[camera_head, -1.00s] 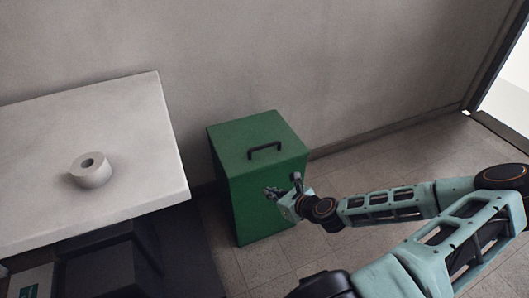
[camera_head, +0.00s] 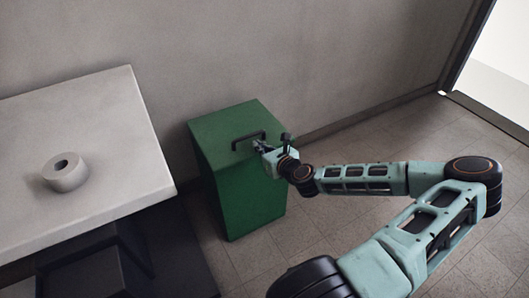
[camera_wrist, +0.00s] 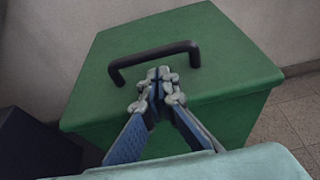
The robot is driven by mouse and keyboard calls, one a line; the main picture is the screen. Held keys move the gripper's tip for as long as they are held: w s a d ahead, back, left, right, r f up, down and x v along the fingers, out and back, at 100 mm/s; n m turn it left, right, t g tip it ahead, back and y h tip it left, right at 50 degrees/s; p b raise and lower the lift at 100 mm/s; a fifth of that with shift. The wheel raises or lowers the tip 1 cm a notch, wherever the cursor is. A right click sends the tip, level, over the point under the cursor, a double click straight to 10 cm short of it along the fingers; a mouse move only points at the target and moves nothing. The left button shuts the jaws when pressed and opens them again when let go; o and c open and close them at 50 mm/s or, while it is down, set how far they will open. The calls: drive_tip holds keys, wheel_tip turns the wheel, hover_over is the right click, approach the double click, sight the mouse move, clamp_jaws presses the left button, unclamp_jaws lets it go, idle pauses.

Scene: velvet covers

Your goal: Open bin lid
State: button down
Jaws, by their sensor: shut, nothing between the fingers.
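A green box-shaped bin (camera_head: 243,195) stands on the floor against the wall. Its flat green lid (camera_head: 226,125) lies closed on top and carries a black bar handle (camera_head: 249,140). The lid (camera_wrist: 205,30) and the handle (camera_wrist: 152,57) also show large in the wrist view. My gripper (camera_head: 262,146) is at the lid's right front side, close to the handle. In the wrist view my gripper (camera_wrist: 158,76) is shut and empty, its fingertips just in front of the handle's middle. I cannot tell whether they touch the handle or lid.
The tiled floor right of the bin is clear, with a bright doorway (camera_head: 497,70) at the far right.

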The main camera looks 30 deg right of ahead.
drive_tip(key=shift+x, duration=1.25)
drive_tip(key=shift+r, duration=0.15)
